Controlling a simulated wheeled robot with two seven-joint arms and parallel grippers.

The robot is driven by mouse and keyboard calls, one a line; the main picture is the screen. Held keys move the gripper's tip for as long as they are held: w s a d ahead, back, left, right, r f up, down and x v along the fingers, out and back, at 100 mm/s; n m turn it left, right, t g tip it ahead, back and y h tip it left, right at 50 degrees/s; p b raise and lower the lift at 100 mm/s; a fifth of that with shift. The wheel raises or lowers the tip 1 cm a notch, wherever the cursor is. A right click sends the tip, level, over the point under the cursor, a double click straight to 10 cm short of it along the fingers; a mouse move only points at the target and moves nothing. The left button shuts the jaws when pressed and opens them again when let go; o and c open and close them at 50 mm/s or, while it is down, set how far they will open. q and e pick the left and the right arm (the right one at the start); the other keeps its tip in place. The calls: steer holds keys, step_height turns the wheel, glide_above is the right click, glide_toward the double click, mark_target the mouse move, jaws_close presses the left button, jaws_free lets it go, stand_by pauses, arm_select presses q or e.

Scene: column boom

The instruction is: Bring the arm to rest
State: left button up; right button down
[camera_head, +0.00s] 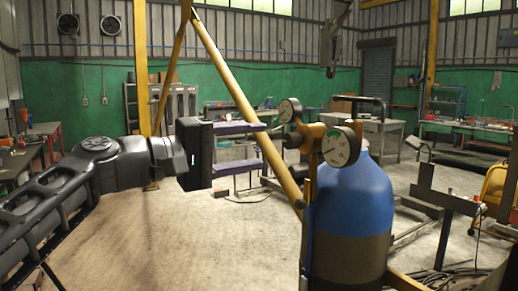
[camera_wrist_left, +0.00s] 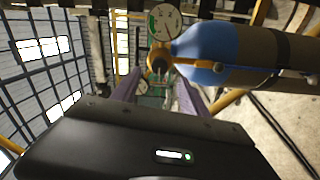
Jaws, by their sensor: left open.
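My left gripper (camera_head: 264,147) comes in from the left with its two purple fingers open, one above the other. The fingertips point at the brass valve (camera_head: 313,132) of a blue and brown gas cylinder (camera_head: 350,200). The valve's dark knob (camera_head: 291,140) is close to the fingertips; I cannot tell whether they touch. Two round gauges, a small one (camera_head: 289,110) and a larger one (camera_head: 340,147), sit on the valve. In the left wrist view the fingers (camera_wrist_left: 158,85) stand apart with no object clearly gripped. My right gripper is not in view.
A yellow slanted pole (camera_head: 235,80) passes behind my left gripper to the cylinder. A dark hook-like thing (camera_head: 331,50) hangs above. Workbenches (camera_head: 365,130) line the back. The concrete floor (camera_head: 180,240) below my left arm is mostly free.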

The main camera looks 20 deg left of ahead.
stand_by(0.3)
arm_select(q)
steer(key=w+a+f+n+y, duration=0.15)
steer(key=w+f+y, duration=0.3)
steer(key=f, duration=0.45)
steer(key=w+a+f+y, duration=0.3)
steer(key=w+f, duration=0.3)
steer(key=f, duration=0.2)
steer(key=d+f+m+g+y, duration=0.2)
steer(key=d+f+g, duration=0.1)
steer(key=f, duration=2.5)
steer(key=s+d+f+m+g, duration=0.1)
steer(key=s+d+f+g, duration=0.2)
steer(key=f, duration=0.5)
steer(key=s+d+f+m, duration=0.2)
steer(key=s+f, duration=0.3)
steer(key=f, duration=0.3)
steer(key=s+d+f+m+g, duration=0.1)
steer(key=s+d+f+g, duration=0.15)
steer(key=s+f, duration=0.35)
steer(key=s+d+f+m+g+h, duration=0.1)
steer(key=s+d+f+g, duration=0.1)
steer(key=s+f, duration=0.5)
steer(key=s+d+f+m+g+h, duration=0.1)
steer(key=s+d+f, duration=0.4)
steer(key=s, duration=0.8)
step_height(320, 180, down, 2)
steer(key=shift+s+d+f+g, duration=0.1)
steer(key=shift+s+d+g, duration=0.25)
steer(key=shift+g, duration=0.5)
